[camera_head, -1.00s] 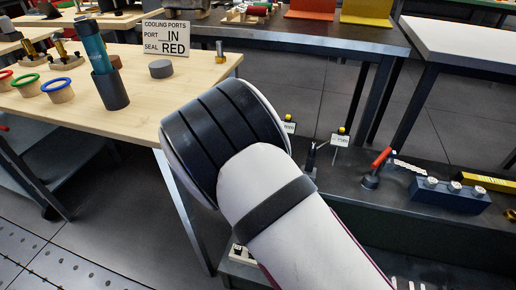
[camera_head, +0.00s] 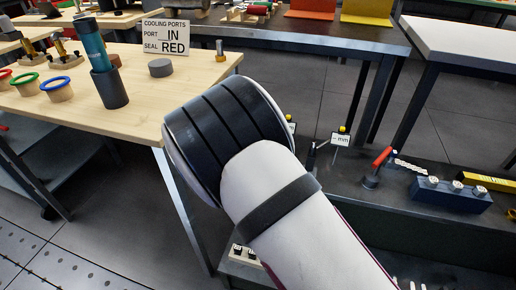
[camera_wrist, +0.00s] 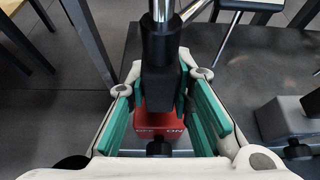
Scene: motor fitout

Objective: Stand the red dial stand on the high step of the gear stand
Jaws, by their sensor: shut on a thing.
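In the wrist view, my gripper (camera_wrist: 165,112) is shut, its green pads on either side of a black block on the red dial stand (camera_wrist: 146,127). The stand's red base with white lettering shows below and between the fingers. A black collar and a bright steel post (camera_wrist: 160,8) rise from the block toward the top of the picture. I cannot tell whether the base touches the dark surface. In the head view my arm hides the gripper and the red stand. I cannot make out the gear stand for certain in either view.
A grey block with a black knob (camera_wrist: 283,118) stands right of my gripper on the dark bench. In the head view, a small display marked mm (camera_head: 341,139), a red-handled tool (camera_head: 381,158) and a blue block (camera_head: 450,194) occupy that bench. A wooden table (camera_head: 140,100) stands left.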

